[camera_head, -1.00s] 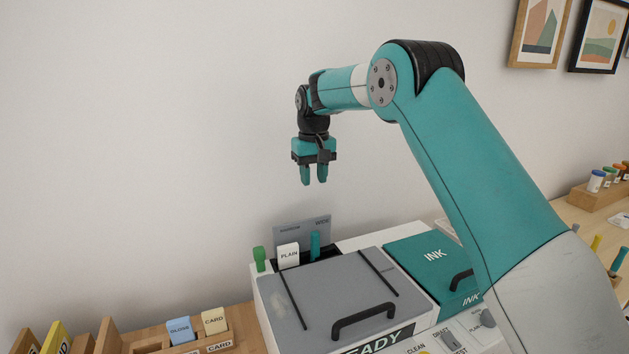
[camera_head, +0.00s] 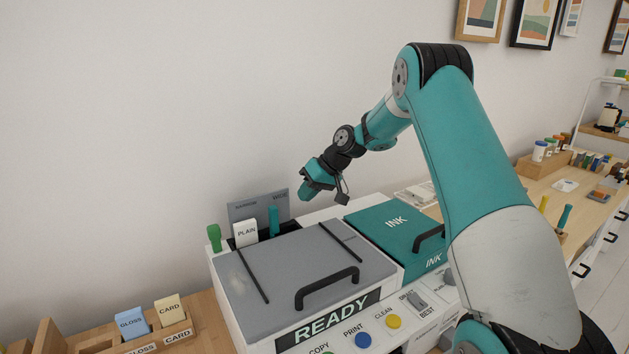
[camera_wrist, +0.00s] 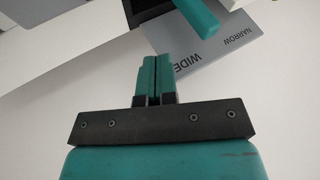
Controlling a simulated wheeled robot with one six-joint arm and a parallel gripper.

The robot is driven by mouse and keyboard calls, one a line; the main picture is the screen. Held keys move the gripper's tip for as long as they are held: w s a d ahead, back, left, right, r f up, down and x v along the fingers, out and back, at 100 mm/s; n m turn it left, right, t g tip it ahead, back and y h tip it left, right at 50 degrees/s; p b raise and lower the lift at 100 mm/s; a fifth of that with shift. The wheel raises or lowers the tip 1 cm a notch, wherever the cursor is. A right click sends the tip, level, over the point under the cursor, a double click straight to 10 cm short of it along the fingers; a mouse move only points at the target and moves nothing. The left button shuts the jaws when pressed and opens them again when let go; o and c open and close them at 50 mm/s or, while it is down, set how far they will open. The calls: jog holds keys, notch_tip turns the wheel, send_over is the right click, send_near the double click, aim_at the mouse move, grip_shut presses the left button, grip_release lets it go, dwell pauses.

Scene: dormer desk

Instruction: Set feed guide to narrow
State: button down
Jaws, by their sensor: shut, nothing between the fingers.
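The feed guide is a teal upright tab (camera_head: 273,221) at the back of the printer, in front of a grey plate (camera_head: 242,207) marked NARROW on the left and WIDE on the right. The tab stands toward the WIDE side, right of a white PLAIN card (camera_head: 246,234). My gripper (camera_head: 304,196) is shut and empty, above and to the right of the tab. In the wrist view the shut fingers (camera_wrist: 158,66) point toward the teal tab (camera_wrist: 199,18), apart from it. The plate (camera_wrist: 232,45) with both words shows beside it.
The grey lid (camera_head: 290,265) with a black handle lies in front of the guide. A green knob (camera_head: 214,238) stands left of the card. The teal INK cover (camera_head: 395,225) is to the right. Card slots (camera_head: 150,325) sit at the lower left.

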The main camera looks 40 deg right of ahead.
aim_at(275, 229)
jog(key=x, duration=0.3)
jog(key=shift+w+a+p, duration=0.1)
jog(key=shift+a+p, duration=0.2)
jog(key=shift+p, duration=0.1)
jog(key=shift+w+a+p, duration=0.1)
jog(key=shift+a+p, duration=0.45)
jog(key=shift+a, duration=1.2)
